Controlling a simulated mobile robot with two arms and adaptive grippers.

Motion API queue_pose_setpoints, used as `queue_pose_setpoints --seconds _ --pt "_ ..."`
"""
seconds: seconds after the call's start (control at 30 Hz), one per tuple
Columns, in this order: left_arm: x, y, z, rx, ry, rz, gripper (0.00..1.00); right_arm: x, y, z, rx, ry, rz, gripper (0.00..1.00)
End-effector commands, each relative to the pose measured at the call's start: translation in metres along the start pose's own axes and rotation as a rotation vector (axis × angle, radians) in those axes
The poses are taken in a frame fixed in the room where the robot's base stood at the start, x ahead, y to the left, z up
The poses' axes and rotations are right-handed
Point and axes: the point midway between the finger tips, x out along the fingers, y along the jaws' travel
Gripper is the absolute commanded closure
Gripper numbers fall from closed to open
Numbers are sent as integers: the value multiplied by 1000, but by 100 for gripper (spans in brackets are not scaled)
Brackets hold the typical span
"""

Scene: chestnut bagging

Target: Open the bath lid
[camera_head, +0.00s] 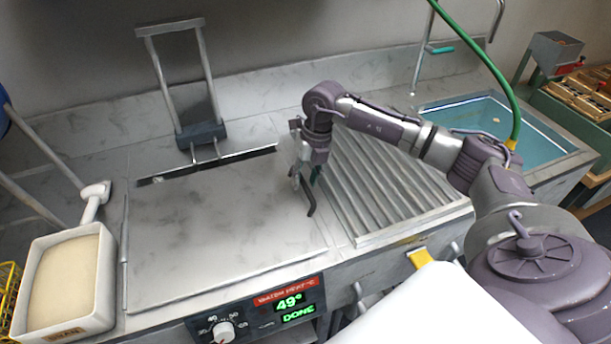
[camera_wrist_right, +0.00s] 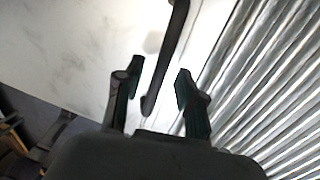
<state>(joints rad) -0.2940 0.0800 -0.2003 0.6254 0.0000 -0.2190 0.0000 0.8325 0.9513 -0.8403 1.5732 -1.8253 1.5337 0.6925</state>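The bath lid (camera_head: 215,225) is a flat grey metal panel lying shut on the counter. A dark bar handle (camera_head: 310,205) is at its right edge; it also shows in the right wrist view (camera_wrist_right: 167,55). My right gripper (camera_head: 305,178) points down over this handle. In the right wrist view my right gripper (camera_wrist_right: 158,72) is open, with the handle's bar between its two fingers and a gap on each side. I cannot tell how deep the bar sits between the fingers. My left gripper is out of view.
A ribbed metal drainer (camera_head: 385,185) lies right of the lid, then a water-filled sink (camera_head: 500,125). A raised metal frame (camera_head: 180,85) stands behind the lid. A white tub (camera_head: 65,285) stands at left. The front panel display (camera_head: 290,302) reads 49° DONE.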

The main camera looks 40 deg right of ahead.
Motion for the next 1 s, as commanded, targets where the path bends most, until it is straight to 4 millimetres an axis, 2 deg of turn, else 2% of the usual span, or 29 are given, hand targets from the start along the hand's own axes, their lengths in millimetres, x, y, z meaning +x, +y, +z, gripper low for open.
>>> queue_pose_setpoints --seconds 0.13,0.37,0.77,0.87,1.0 --pt "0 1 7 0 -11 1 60 0 0 0 0 0 0 61" --pt "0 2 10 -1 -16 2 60 0 0 0 0 0 0 99" --pt "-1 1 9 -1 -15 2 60 -2 0 0 0 0 0 100" --pt "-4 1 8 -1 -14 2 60 -9 2 2 0 -1 0 100" --pt "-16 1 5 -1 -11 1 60 -30 9 8 -1 -4 2 100"
